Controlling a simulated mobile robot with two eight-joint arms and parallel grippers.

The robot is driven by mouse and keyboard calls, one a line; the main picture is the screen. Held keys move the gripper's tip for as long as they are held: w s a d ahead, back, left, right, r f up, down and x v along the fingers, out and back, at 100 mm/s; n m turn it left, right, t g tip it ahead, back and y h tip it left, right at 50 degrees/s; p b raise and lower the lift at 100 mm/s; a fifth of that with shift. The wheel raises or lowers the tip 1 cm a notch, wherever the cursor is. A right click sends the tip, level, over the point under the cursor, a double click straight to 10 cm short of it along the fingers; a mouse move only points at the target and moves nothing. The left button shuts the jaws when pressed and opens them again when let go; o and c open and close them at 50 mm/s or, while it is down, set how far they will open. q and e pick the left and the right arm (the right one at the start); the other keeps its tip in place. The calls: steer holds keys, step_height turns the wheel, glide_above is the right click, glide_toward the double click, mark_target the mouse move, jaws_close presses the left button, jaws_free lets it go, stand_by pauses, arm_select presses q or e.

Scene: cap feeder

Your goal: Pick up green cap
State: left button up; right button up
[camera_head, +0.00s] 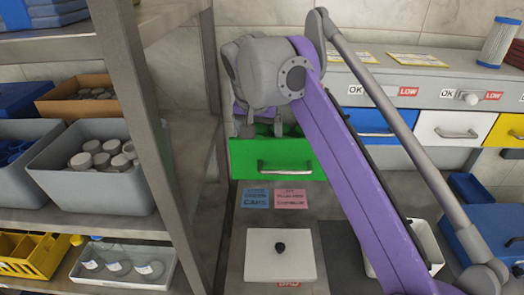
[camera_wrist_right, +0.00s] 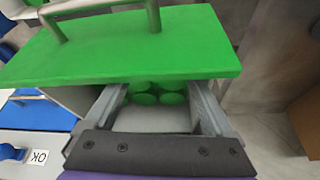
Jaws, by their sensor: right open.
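The green drawer (camera_head: 275,160) is pulled out, with its handle facing me, and it also shows upside down in the right wrist view (camera_wrist_right: 120,48). Several round green caps (camera_wrist_right: 146,97) lie inside it, partly hidden behind the drawer front in the wrist view. My right gripper (camera_head: 263,126) reaches down into the drawer from above. In the wrist view its two grey fingers (camera_wrist_right: 155,103) are spread apart with the caps in view between them, and nothing is held. My left gripper is not in view.
Closed blue (camera_head: 366,122), white (camera_head: 450,129) and yellow (camera_head: 508,130) drawers sit to the right. A metal shelf post (camera_head: 135,90) stands left, beside grey bins (camera_head: 95,185). A white lidded box (camera_head: 280,255) stands below the drawer.

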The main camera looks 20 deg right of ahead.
steer(key=x, duration=0.3)
steer(key=shift+d, duration=0.2)
steer(key=shift+a, duration=0.1)
